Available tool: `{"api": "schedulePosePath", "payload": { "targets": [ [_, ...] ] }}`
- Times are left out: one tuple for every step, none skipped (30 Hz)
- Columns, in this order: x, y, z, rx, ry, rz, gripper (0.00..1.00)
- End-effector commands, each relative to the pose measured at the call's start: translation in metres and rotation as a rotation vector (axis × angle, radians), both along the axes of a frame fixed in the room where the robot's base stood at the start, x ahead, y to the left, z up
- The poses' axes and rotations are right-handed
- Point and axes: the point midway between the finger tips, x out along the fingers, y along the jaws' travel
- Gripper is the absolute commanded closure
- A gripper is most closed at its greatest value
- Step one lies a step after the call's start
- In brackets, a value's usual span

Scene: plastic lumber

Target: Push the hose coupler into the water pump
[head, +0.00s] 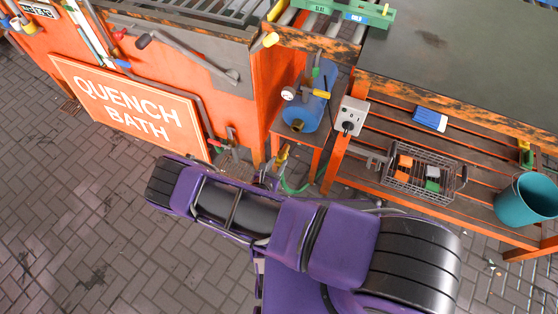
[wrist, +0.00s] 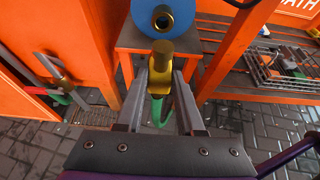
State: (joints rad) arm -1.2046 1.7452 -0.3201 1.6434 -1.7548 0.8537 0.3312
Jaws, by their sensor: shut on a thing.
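The water pump is a blue tank (head: 308,108) on a small orange stand, with a gauge, a yellow part and a brass port at its near lower side. In the wrist view the pump (wrist: 188,24) is at top centre, its round brass port facing me. My gripper (wrist: 161,78) is shut on the brass hose coupler (wrist: 161,58), which has a green hose below it. The coupler sits just below and in front of the port in that view. In the head view my gripper (head: 273,172) holds the coupler (head: 283,154) below the port, with a visible gap between them.
The orange quench bath (head: 130,105) stands left of the pump, with taps at its lower edge. Right of the pump are a bench with an outlet box (head: 351,116), a wire basket (head: 425,172) of blocks on the slatted shelf and a teal bucket (head: 524,199).

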Motion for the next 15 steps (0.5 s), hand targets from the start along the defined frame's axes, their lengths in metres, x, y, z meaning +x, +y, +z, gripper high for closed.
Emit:
{"api": "schedulePosePath", "payload": {
  "targets": [
    [0.000,0.000,0.001,0.000,-0.001,0.000,1.00],
    [0.000,0.000,0.001,0.000,-0.001,0.000,1.00],
    [0.000,0.000,0.001,-0.001,-0.001,-0.001,1.00],
    [0.000,0.000,0.001,-0.001,-0.001,-0.001,1.00],
    [0.000,0.000,0.001,0.000,-0.001,-0.001,1.00],
    [0.000,0.000,0.000,0.001,0.000,-0.005,1.00],
    [0.000,0.000,0.000,0.003,0.000,-0.008,1.00],
    [0.001,0.000,0.000,0.002,0.000,-0.010,1.00],
    [0.002,-0.001,-0.001,0.002,0.000,-0.008,1.00],
    [0.004,-0.002,-0.001,0.002,0.000,-0.008,1.00],
    [0.006,-0.002,-0.001,0.002,0.000,-0.008,1.00],
    [0.008,-0.003,-0.002,0.002,0.001,-0.009,1.00],
    [0.010,-0.004,-0.003,0.002,0.001,-0.009,1.00],
    [0.013,-0.005,-0.003,0.002,0.001,-0.009,1.00],
    [0.017,-0.007,-0.004,0.001,0.000,-0.009,1.00]
  ]
}}
